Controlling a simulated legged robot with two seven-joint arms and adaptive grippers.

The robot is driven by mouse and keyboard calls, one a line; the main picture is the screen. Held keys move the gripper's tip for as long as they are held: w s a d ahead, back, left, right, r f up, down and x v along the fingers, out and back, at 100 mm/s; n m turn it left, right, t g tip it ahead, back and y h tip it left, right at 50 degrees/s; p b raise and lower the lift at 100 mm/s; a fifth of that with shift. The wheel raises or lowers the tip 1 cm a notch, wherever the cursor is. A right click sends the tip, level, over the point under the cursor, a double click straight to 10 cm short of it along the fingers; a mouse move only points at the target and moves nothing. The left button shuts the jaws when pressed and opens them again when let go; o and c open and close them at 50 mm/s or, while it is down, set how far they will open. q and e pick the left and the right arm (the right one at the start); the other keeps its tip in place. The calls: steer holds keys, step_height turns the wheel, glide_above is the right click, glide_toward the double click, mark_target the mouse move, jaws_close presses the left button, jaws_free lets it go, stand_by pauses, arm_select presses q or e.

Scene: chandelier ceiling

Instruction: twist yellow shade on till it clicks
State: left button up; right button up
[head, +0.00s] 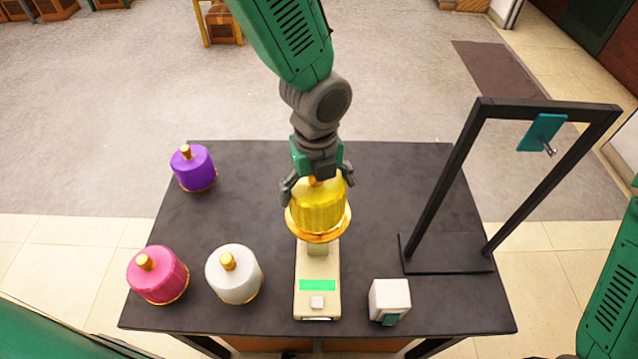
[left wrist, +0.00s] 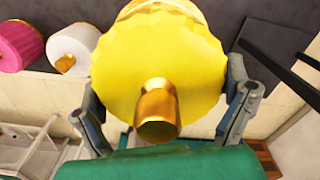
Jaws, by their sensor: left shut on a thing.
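The yellow shade (head: 320,207), with a gold rim and gold top knob, is held upright between the fingers of my left gripper (head: 318,185). In the left wrist view the shade (left wrist: 160,70) fills the middle, its gold knob (left wrist: 157,112) facing the camera, with a finger of the gripper (left wrist: 163,112) on each side. The shade is over the far end of a cream device (head: 318,272) with a lit green display. A pale green piece shows just below the rim; whether the shade touches it is hidden. My right gripper is out of view.
Purple (head: 193,167), pink (head: 158,275) and white (head: 234,274) shades stand on the dark table's (head: 390,190) left side. A small white box (head: 390,299) is right of the device. A black frame (head: 470,180) with a teal hanging piece (head: 541,132) rises at the right.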

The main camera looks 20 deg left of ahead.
arm_select(q)
steer(key=shift+s+d+m+p, duration=0.2)
steer(key=shift+d+m+p, duration=0.1)
steer(key=shift+m+p, duration=0.65)
steer(key=shift+m, duration=0.45)
steer(key=m+p, duration=0.2)
steer(key=shift+a+m, duration=0.3)
steer(key=shift+a, duration=0.05)
steer(key=shift+m, duration=0.5)
steer(key=shift+d+p, duration=0.1)
steer(key=shift+p, duration=0.2)
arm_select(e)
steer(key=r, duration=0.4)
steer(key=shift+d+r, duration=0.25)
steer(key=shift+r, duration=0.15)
arm_select(q)
steer(key=shift+w+d+f, duration=0.1)
steer(key=o, duration=1.3)
steer(key=shift+w, duration=0.1)
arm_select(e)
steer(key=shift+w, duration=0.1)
